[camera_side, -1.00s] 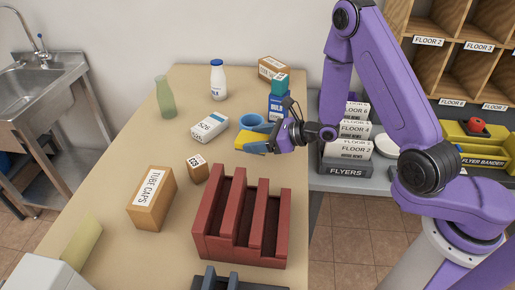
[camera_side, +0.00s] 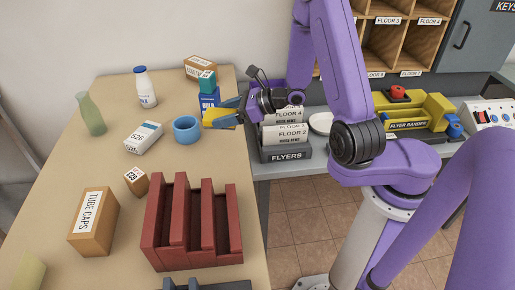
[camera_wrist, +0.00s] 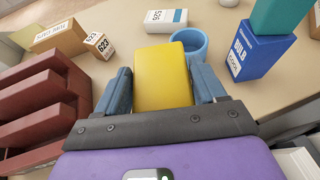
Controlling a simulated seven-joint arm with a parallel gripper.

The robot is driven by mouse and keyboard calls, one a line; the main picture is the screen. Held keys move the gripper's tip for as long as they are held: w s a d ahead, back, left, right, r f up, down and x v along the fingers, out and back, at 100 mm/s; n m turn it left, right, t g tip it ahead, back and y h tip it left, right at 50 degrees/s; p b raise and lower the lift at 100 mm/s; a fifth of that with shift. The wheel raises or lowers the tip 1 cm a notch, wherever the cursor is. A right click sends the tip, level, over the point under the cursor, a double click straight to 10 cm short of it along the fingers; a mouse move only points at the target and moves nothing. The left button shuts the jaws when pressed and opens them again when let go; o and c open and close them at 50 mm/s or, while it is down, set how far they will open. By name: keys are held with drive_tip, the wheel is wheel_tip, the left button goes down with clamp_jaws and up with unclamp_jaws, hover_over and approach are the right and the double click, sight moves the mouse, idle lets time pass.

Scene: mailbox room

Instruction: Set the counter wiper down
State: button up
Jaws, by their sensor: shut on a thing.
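The counter wiper is a yellow block (camera_side: 215,116). My gripper (camera_side: 222,112) is shut on it near the table's right edge, just right of the blue mug (camera_side: 187,130) and in front of the blue BULB box (camera_side: 208,100). In the wrist view the wiper (camera_wrist: 165,80) sits between the two blue fingers (camera_wrist: 164,92), hiding part of the mug (camera_wrist: 190,42). I cannot tell exactly how high it is above the table (camera_side: 120,157).
A teal box (camera_side: 207,82) stands on the BULB box. A white box (camera_side: 144,138), small 623 box (camera_side: 136,181), TUBE CAPS box (camera_side: 94,222) and red slotted rack (camera_side: 194,255) stand on the table. A flyers rack (camera_side: 285,153) is right of the edge.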

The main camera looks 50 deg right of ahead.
drive_tip(key=shift+h, duration=0.3)
drive_tip(key=s+d, duration=0.2)
drive_tip(key=d, duration=0.1)
drive_tip(key=s+d, duration=0.1)
drive_tip(key=s, duration=0.1)
drive_tip(key=shift+d+r, duration=0.2)
drive_tip(key=shift+r, duration=0.05)
wheel_tip(320, 180, up, 10)
drive_tip(key=w+m+t+h, duration=0.1)
drive_tip(key=w+m+h, duration=0.1)
drive_tip(key=shift+m, duration=0.4)
idle(0.3)
drive_tip(key=w+a+f, duration=0.1)
drive_tip(key=a+f, duration=0.1)
drive_tip(key=w+a+f+n+y, duration=0.1)
drive_tip(key=w+a+f, duration=0.1)
drive_tip(key=w+a+f+n+y, duration=0.1)
drive_tip(key=a, duration=0.2)
drive_tip(key=shift+w+a+f+g, duration=0.1)
drive_tip(key=shift+w+f+g, duration=0.2)
drive_tip(key=shift+w+f, duration=0.1)
drive_tip(key=n+g+y, duration=0.1)
drive_tip(key=n, duration=0.1)
hover_over(198, 164)
wheel_tip(198, 164, down, 6)
drive_tip(key=shift+r, duration=0.1)
drive_tip(key=shift+f, duration=4.8)
drive_tip(key=shift+f, duration=0.2)
